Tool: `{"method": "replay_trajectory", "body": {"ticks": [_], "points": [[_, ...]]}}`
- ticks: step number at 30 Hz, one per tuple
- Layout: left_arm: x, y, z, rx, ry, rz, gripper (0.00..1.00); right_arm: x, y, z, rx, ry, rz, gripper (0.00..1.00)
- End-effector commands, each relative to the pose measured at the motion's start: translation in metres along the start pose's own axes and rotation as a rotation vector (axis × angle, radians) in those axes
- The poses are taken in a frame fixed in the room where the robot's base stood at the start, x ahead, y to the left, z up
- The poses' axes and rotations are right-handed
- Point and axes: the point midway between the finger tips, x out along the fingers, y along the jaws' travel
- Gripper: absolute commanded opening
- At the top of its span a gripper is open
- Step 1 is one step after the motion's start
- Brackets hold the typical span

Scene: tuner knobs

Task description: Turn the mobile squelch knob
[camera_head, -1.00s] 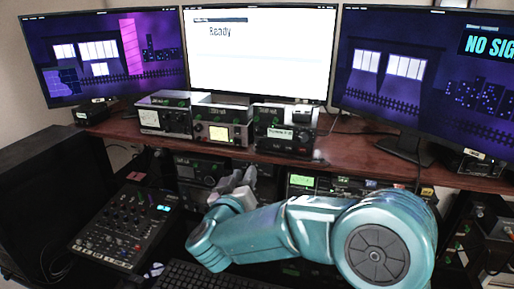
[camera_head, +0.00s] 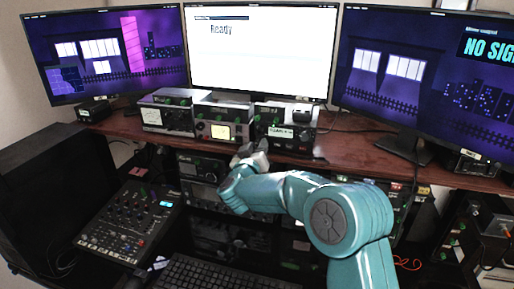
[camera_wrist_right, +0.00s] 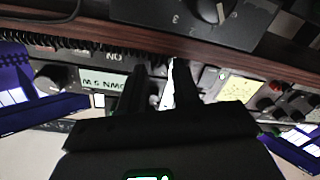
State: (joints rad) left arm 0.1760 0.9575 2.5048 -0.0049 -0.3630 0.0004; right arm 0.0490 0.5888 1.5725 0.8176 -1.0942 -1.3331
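The radio box with a white label (camera_head: 281,132), the right one of three on the wooden shelf, has small dark knobs on its front. None can be read as the mobile squelch knob. In the right wrist view, which looks upside down, a dark knob (camera_wrist_right: 50,78) sits beside that label (camera_wrist_right: 103,81). My right gripper (camera_head: 253,150) is just below and in front of this box's left side. Its two dark fingers (camera_wrist_right: 160,72) are apart, with a pale patch showing between them; contact cannot be told. My left gripper is out of view.
The middle box (camera_head: 222,130) with a yellow label stands close left. The wooden shelf edge (camera_head: 335,160) runs beside my gripper. More radio gear (camera_head: 200,170) sits under the shelf. A mixer (camera_head: 128,222) and keyboard (camera_head: 215,275) lie below. Three monitors (camera_head: 262,50) stand behind.

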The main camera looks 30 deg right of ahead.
Motion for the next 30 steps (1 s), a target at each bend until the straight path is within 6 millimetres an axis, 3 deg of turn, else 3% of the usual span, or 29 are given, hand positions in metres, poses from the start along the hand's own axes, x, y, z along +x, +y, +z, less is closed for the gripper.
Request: {"method": "replay_trajectory", "body": {"ticks": [1,2,4,5,11,18,29,30], "points": [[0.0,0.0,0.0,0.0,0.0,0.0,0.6,0.0,0.0,0.0,0.0,0.0,0.0,0.32],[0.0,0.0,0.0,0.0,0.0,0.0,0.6,0.0,0.0,0.0,0.0,0.0,0.0,0.25],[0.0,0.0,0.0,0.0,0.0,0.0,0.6,0.0,0.0,0.0,0.0,0.0,0.0,0.02],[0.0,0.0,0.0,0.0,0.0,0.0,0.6,0.0,0.0,0.0,0.0,0.0,0.0,0.0],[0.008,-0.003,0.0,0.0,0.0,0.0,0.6,-0.001,-0.001,0.003,0.049,0.003,0.002,0.0],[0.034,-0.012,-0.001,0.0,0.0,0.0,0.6,-0.001,-0.001,0.005,0.35,0.018,0.009,0.0],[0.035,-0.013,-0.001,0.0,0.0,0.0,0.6,-0.001,0.0,0.001,0.421,0.018,0.008,0.0],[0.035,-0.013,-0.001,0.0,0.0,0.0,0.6,-0.001,0.0,0.001,0.421,0.018,0.008,0.24]]}}
